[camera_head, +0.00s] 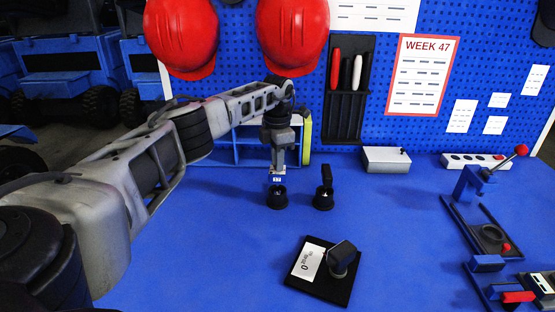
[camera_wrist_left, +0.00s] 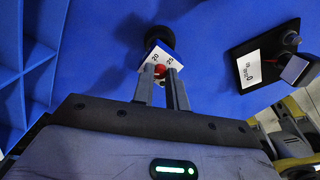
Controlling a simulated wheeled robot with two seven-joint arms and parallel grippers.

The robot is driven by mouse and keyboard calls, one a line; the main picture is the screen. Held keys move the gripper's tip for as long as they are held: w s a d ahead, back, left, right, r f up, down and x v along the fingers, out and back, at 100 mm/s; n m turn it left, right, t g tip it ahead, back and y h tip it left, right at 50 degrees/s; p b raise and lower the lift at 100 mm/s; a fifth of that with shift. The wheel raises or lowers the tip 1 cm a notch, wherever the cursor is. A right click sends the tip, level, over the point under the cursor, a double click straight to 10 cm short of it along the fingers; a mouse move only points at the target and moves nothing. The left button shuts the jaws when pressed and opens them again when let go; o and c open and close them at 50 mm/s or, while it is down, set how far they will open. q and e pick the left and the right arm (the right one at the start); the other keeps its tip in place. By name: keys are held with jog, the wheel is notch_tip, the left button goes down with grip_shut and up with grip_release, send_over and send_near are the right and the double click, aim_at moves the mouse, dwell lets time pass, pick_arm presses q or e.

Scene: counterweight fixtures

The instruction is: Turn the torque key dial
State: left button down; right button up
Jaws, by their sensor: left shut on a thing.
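A small device with a white face (camera_wrist_left: 155,54) marked 20 and 25, which looks like the torque key dial, shows in the left wrist view, with a black round part (camera_wrist_left: 158,38) beyond it. In the head view, its black round base (camera_head: 277,198) stands on the blue table, and the white face (camera_head: 277,180) shows just under the fingers. My left gripper (camera_head: 277,168) points down over it and is shut on it. Between the fingertips a red part (camera_wrist_left: 160,70) shows. The fingers hide much of the device. My right gripper is not in view.
A similar black upright piece (camera_head: 324,192) stands close to the right. In front lies a black plate (camera_head: 342,288) with a white numbered card and a dark knob. A grey box (camera_head: 386,159) and a lever fixture (camera_head: 478,185) are further right. A blue rack (camera_head: 240,148) stands behind.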

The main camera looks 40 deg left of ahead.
pick_arm(q)
jog(key=c, duration=1.4)
grip_release()
jog(key=shift+r, duration=0.1)
notch_tip(320, 180, up, 16)
jog(key=shift+f, duration=0.1)
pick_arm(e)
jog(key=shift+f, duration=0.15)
